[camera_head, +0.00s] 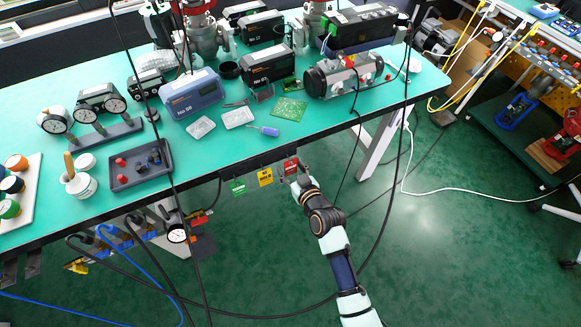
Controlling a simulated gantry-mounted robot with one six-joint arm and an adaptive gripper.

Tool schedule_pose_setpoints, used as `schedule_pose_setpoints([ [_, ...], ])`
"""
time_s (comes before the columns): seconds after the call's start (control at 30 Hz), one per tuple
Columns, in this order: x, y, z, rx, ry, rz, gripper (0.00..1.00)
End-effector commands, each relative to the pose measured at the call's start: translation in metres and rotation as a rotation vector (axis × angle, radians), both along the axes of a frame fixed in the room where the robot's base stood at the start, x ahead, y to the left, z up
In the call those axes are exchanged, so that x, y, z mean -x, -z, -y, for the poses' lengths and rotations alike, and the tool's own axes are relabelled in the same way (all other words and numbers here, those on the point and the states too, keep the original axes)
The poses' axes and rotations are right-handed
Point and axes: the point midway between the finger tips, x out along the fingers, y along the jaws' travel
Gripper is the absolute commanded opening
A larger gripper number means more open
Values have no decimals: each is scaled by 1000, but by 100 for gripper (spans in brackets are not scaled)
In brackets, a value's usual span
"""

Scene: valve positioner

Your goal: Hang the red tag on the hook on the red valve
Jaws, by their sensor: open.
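The red tag (291,167) hangs at the front edge of the green table, the rightmost of three tags in a row. My gripper (297,171) is at the red tag, with my arm reaching up from the lower right. It is open; I cannot tell whether the fingers touch the tag. Red-topped parts show at the valve bodies (203,38) at the back of the table, partly cut off by the top of the picture. A hook on a red valve cannot be made out.
A yellow tag (265,177) and a green tag (237,187) hang just left of the red one. The green table (225,152) carries gauges, positioner boxes, a dark tray (140,181) and a circuit board (289,107). Black cables hang across the view.

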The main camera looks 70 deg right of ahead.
Motion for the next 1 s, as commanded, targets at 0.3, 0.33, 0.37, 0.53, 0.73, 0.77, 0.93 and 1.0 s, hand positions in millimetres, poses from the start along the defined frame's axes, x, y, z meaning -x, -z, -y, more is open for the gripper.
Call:
schedule_pose_setpoints([
  [0.3,0,0,0,0,0,0,25],
  [0.33,0,0,0,0,0,0,20],
  [0.37,0,0,0,0,0,0,15],
  [0.53,0,-1,0,1,0,-1,13],
  [0.73,0,-7,0,0,0,0,13],
  [0.77,0,-9,0,0,0,0,13],
  [0.93,0,-12,0,0,0,0,13],
  [1.0,0,-11,0,0,0,0,13],
])
